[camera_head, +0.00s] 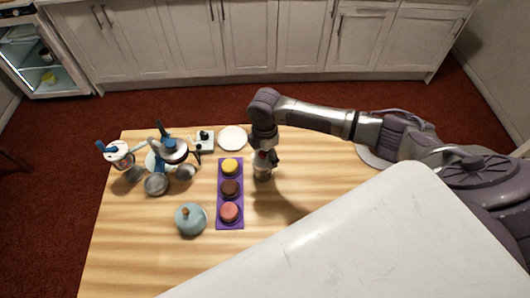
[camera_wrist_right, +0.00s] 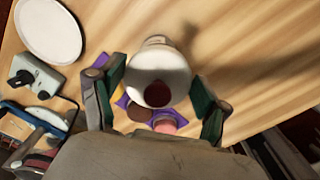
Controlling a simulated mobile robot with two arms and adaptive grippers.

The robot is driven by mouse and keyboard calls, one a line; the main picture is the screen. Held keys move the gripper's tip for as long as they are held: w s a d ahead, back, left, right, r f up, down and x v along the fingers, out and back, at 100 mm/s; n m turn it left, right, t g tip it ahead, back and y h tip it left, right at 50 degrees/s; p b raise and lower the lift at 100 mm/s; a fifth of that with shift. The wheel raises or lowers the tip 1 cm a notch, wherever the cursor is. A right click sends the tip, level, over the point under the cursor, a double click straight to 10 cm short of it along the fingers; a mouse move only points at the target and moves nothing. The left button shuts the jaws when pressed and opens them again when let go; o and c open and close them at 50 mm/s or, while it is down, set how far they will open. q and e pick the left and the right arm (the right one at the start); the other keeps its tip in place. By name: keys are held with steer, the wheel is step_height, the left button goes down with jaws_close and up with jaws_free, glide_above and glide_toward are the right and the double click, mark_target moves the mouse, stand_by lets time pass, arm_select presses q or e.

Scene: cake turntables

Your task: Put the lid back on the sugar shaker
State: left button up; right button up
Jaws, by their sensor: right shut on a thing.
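My right gripper (camera_head: 264,154) points down over the table just right of the purple tray. In the right wrist view its two fingers (camera_wrist_right: 158,103) stand on either side of a pale round piece with a dark red centre, which looks like the shaker lid (camera_wrist_right: 177,76). A pale rim (camera_wrist_right: 157,40) shows just beyond it, perhaps the sugar shaker. In the head view a small greyish body (camera_head: 262,174) shows right under the fingers; I cannot tell whether lid and shaker touch. My left gripper is not in view.
The purple tray (camera_head: 230,193) holds yellow, brown and pink round cakes. A blue-grey pot with a wooden knob (camera_head: 190,220) stands front left. A white plate (camera_head: 233,138), a small scale-like device (camera_head: 204,141) and cluttered turntables (camera_head: 174,150) are behind and left. The table's right middle is clear.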

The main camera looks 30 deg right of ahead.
stand_by(0.4)
steer(key=o, duration=0.8)
steer(key=shift+r, duration=0.1)
steer(key=shift+r+p, duration=2.2)
steer(key=shift+p, duration=0.35)
steer(key=shift+r+p, duration=0.5)
steer(key=shift+r, duration=0.65)
jaws_close()
